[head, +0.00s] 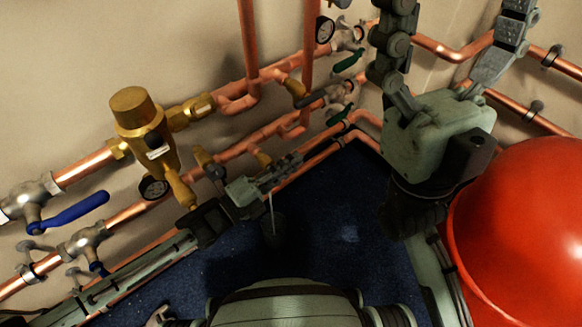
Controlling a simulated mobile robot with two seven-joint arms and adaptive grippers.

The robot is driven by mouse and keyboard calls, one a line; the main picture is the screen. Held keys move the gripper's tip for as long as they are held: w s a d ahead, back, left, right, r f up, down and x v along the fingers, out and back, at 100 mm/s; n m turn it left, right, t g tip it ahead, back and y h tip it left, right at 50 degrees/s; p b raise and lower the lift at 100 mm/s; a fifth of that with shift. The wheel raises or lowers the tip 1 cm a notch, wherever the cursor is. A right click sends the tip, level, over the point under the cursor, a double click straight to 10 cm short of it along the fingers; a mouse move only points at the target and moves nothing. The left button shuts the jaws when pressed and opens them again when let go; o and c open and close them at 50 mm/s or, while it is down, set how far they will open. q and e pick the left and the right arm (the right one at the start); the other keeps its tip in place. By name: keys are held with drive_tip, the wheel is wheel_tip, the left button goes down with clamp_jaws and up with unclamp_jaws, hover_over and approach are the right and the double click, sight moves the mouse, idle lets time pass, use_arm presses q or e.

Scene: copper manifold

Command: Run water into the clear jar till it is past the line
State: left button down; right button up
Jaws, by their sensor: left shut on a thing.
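The clear jar (273,231) stands on the dark blue floor below the pipes, looking dark and see-through. A thin stream of water (271,205) falls into it from just under my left gripper (283,170). The line and the water level cannot be made out. My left gripper is shut at a small brass tap (263,159) on the lower copper pipe, apparently on its handle, which the fingers hide. My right gripper (450,45) is raised at the upper right, its fingers spread wide with nothing seen between them; their tips reach the top edge.
A brass regulator (140,115), a blue lever valve (70,214) and gauges sit on the copper pipes at left. Green-handled valves (349,61) are at the back. A large red tank (530,225) fills the right. Floor (345,235) right of the jar is clear.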

use_arm(q)
drive_tip(key=shift+r+t+h+b, duration=0.2)
drive_tip(key=shift+t+h+b, duration=0.3)
drive_tip(key=shift+b, duration=0.2)
drive_tip(key=c, duration=1.6)
unclamp_jaws()
drive_tip(key=v, duration=1.2)
